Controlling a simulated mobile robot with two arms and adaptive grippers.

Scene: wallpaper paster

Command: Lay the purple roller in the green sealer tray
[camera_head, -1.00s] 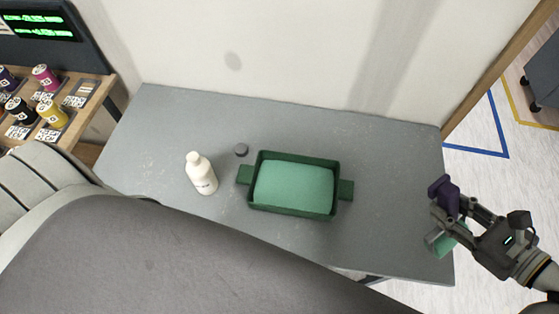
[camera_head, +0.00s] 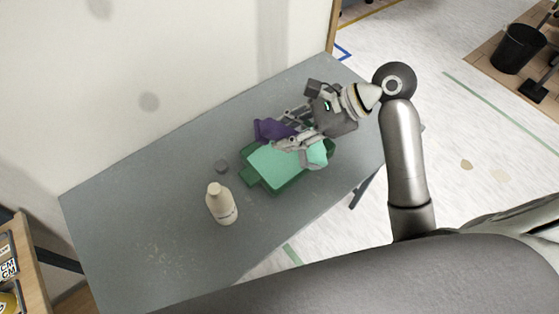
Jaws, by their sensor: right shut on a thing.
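The green sealer tray (camera_head: 252,176) sits on the grey table with light green sealer (camera_head: 272,170) inside. My right gripper (camera_head: 285,136) is over the tray's upper right part and is shut on the purple roller (camera_head: 268,130). The roller's purple part shows at the fingertips, over the tray's far edge. I cannot tell whether the roller touches the tray. The gripper and roller hide much of the tray's right side. My left gripper is not in view.
The wall runs along the table's far side. The table's left part (camera_head: 140,220) is clear.

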